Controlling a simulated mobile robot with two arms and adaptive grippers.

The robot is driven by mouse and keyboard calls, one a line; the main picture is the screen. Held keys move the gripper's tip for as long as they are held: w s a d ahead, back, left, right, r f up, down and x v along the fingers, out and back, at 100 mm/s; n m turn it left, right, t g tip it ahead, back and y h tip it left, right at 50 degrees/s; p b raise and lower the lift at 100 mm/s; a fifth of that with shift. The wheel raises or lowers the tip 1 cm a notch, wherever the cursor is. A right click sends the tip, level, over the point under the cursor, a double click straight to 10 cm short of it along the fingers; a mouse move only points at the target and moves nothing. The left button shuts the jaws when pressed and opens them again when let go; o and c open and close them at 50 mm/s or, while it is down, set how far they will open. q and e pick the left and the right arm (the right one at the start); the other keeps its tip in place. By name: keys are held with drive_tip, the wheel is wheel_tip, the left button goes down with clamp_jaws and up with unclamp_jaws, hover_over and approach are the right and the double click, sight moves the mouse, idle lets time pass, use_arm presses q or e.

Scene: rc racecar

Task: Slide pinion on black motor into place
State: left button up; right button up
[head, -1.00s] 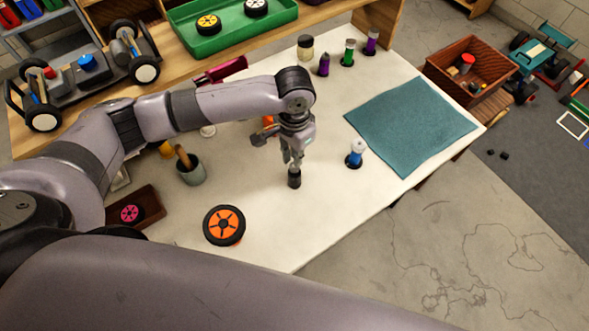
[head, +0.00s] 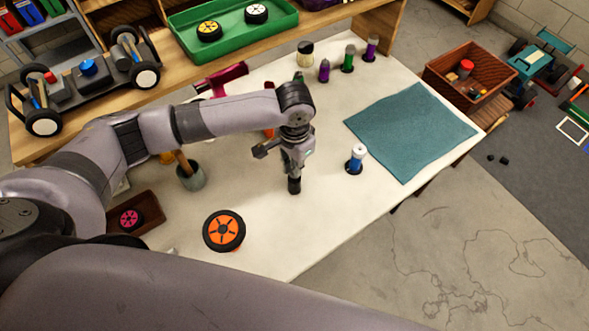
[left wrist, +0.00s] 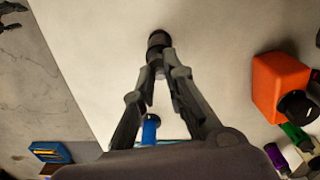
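The black motor (head: 294,186) stands upright on the white table, a small dark cylinder right under my left gripper (head: 294,174). In the left wrist view the motor's round dark top (left wrist: 159,40) shows just beyond the fingertips (left wrist: 159,62). The fingers converge on a small grey piece, the pinion (left wrist: 158,71) as far as I can tell, directly at the motor. The fingers partly hide the pinion, so I cannot tell how deep it sits on the motor. My right gripper is not in view.
A blue-and-white cylinder (head: 356,158) stands right of the gripper, before a teal mat (head: 410,132). An orange wheel (head: 224,231) lies at front left, near a brown tray (head: 148,206) and a grey cup (head: 191,177). An orange box (left wrist: 280,86) stands nearby.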

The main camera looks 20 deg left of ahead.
use_arm(q)
drive_tip(key=shift+f, duration=0.7)
drive_tip(key=shift+r+p, duration=0.7)
wheel_tip(320, 180, up, 5)
drive_tip(key=p, duration=0.6)
drive_tip(key=shift+p, duration=0.3)
drive_tip(key=shift+f, duration=0.1)
drive_tip(key=shift+s+f, duration=0.1)
